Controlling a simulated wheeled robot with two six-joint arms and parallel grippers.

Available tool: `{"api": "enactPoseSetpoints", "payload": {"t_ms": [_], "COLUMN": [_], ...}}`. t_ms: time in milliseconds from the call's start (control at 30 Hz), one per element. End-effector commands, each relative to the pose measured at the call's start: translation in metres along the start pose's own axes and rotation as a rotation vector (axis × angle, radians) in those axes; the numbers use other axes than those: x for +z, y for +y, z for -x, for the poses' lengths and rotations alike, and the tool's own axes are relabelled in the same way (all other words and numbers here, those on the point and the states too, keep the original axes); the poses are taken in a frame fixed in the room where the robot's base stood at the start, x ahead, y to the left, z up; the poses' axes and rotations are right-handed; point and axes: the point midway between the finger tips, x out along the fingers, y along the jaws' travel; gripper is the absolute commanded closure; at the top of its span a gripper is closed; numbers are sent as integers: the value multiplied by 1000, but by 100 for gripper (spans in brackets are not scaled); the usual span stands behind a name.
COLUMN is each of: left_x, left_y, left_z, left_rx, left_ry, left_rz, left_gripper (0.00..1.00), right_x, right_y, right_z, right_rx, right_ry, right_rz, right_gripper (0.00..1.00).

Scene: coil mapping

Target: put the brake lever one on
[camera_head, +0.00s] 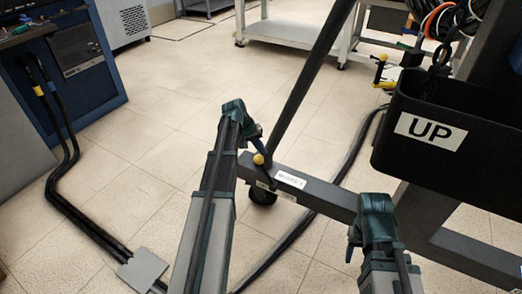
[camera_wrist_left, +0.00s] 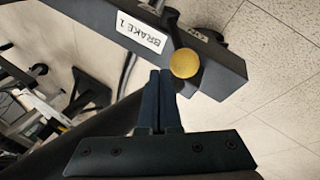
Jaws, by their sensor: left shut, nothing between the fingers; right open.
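The brake lever one has a round yellow knob (camera_head: 258,159) on a dark frame beam (camera_head: 320,195). In the left wrist view the yellow knob (camera_wrist_left: 184,63) sits at the end of a short dark arm, near a white label reading BRAKE 1 (camera_wrist_left: 142,32). My left gripper (camera_head: 262,148) is shut and empty, its fingertips close by the knob. In the left wrist view its fingertips (camera_wrist_left: 160,72) are together just beside the knob; I cannot tell if they touch it. My right gripper (camera_head: 349,255) is open and empty, low in front of the beam.
A black bin labelled UP (camera_head: 440,135) hangs at the right, above the frame. A dark slanted pole (camera_head: 305,80) rises from the beam. Black cables (camera_head: 72,190) run along the tiled floor at the left, beside a blue cabinet (camera_head: 80,60).

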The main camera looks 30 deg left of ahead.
Motion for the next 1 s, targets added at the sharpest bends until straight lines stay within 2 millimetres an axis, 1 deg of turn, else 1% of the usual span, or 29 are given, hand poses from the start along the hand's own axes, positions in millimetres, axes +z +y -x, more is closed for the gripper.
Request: {"api": "enactPoseSetpoints", "payload": {"t_ms": [33, 133, 500, 600, 700, 767, 1000], "left_x": [2, 4, 2, 2, 2, 2, 2], "left_y": [11, 28, 23, 21, 20, 19, 18], "left_z": [8, 17, 83, 97, 107, 109, 109], "left_rx": [4, 10, 12, 12, 12, 12, 12], "left_ry": [-3, -6, -9, -8, -8, -9, -9], "left_rz": [-4, -6, -4, -3, -5, -5, -6], "left_gripper": [100, 100, 100, 100, 100, 100, 100], "right_x": [1, 2, 5, 6, 7, 7, 7], "right_y": [1, 2, 9, 11, 12, 12, 12], "right_z": [11, 25, 82, 95, 103, 105, 104], "right_rx": [0, 0, 5, 7, 8, 8, 9], "right_ry": [0, 0, -3, -4, -4, -5, -5], "right_rz": [1, 4, 0, -3, -5, -6, -7], "right_gripper": [50, 50, 50, 50, 50, 50, 50]}}
